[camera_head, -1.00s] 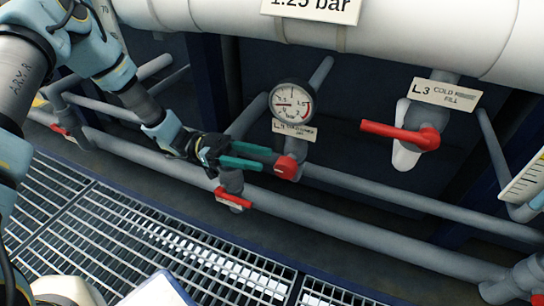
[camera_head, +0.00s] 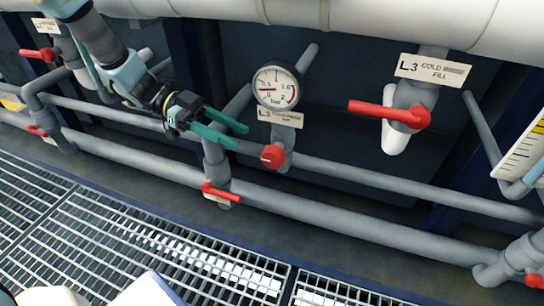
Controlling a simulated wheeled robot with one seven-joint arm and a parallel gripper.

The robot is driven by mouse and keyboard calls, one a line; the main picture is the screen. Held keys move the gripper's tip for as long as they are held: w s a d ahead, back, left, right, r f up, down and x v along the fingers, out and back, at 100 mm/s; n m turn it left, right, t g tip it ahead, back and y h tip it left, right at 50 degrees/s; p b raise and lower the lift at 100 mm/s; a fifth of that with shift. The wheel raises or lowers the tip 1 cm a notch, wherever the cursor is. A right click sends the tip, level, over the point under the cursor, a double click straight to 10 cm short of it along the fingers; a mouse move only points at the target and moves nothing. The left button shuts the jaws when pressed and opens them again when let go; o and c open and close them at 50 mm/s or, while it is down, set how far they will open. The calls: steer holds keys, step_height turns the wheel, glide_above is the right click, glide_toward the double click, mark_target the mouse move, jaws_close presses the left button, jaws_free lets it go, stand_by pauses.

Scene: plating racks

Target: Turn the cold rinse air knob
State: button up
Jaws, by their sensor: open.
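The red air knob (camera_head: 273,156) sits on a grey valve body below a round pressure gauge (camera_head: 276,87). The tag (camera_head: 280,118) between them starts with L3; the rest is too blurred to read surely. The gauge needle points left, near 0.5 bar. My gripper (camera_head: 242,137) is open and empty, its two teal fingers pointing right toward the knob. The fingertips are up and left of the knob in the picture, with a gap between. I cannot tell how far the knob is turned.
A red lever (camera_head: 390,112) with a COLD FILL tag (camera_head: 434,70) is at the right. A small red lever (camera_head: 221,192) is on the pipe below my gripper. Grey pipes run across behind the knob. Metal grating (camera_head: 150,240) covers the floor in front.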

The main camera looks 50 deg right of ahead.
mark_target(266, 149)
steer(key=shift+t, duration=0.7)
steer(key=b+x, duration=0.1)
steer(key=x, duration=0.1)
steer(key=b+x, duration=0.2)
steer(key=x, duration=0.1)
steer(key=r+b+x, duration=0.1)
steer(key=x, duration=0.2)
steer(key=shift+s+f+b, duration=0.1)
steer(key=shift+s+b, duration=0.25)
steer(key=shift+s, duration=0.1)
steer(key=shift+s+d+f, duration=0.1)
steer(key=shift+s+d, duration=0.15)
steer(key=shift+s, duration=0.35)
steer(key=shift+c, duration=0.3)
jaws_close()
